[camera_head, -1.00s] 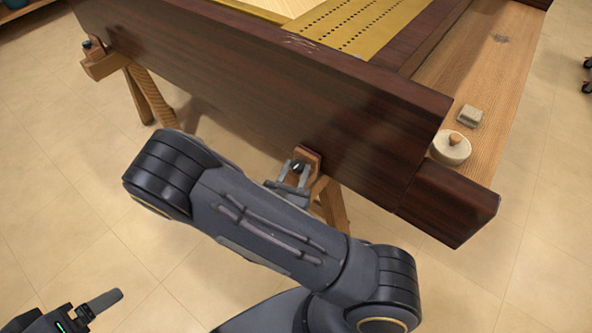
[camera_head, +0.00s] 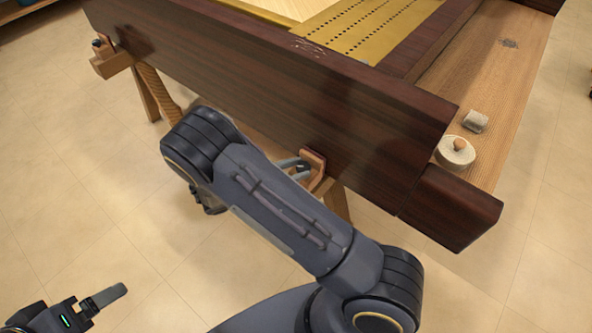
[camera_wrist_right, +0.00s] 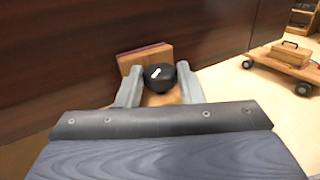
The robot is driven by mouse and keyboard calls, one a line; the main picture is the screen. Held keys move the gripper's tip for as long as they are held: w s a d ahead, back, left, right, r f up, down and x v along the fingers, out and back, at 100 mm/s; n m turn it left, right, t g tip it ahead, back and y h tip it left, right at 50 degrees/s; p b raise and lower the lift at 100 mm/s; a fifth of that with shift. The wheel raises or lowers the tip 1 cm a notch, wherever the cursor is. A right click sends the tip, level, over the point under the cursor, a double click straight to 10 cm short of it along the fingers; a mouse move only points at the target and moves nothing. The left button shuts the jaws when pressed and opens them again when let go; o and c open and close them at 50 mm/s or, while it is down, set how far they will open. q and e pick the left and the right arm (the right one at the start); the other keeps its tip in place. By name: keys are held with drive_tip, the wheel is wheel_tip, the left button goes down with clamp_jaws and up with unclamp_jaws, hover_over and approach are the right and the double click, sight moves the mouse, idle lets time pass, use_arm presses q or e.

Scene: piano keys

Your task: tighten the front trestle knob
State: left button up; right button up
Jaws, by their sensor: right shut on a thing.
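The front trestle knob (camera_wrist_right: 158,80) is round and black with a white mark on its face. It shows in the right wrist view in front of a wooden trestle block (camera_wrist_right: 143,58), beside the dark wooden case. My right gripper (camera_wrist_right: 159,84) is shut on the knob, one grey finger on each side. In the head view my right gripper (camera_head: 297,168) is at the trestle block below the case edge, mostly hidden behind my forearm, and the knob cannot be made out. My left gripper (camera_head: 106,297) is low at the left, apart from everything, its jaw gap unclear.
The dark piano case (camera_head: 270,85) overhangs the trestle. Another trestle end with a knob (camera_head: 103,45) stands far left. A round pale piece with a peg (camera_head: 455,151) and a small block (camera_head: 476,121) lie on the wooden bench (camera_head: 510,85). A wheeled dolly (camera_wrist_right: 283,68) stands right on open floor.

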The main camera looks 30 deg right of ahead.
drive_tip(key=shift+w+m+g+y, duration=0.15)
drive_tip(key=shift+m+g, duration=0.35)
drive_tip(key=shift+g, duration=0.3)
drive_tip(key=shift+w+m+g+y, duration=0.15)
drive_tip(key=shift+m+g, duration=0.35)
drive_tip(key=shift+g, duration=0.3)
drive_tip(key=o, duration=1)
drive_tip(key=shift+c, duration=0.2)
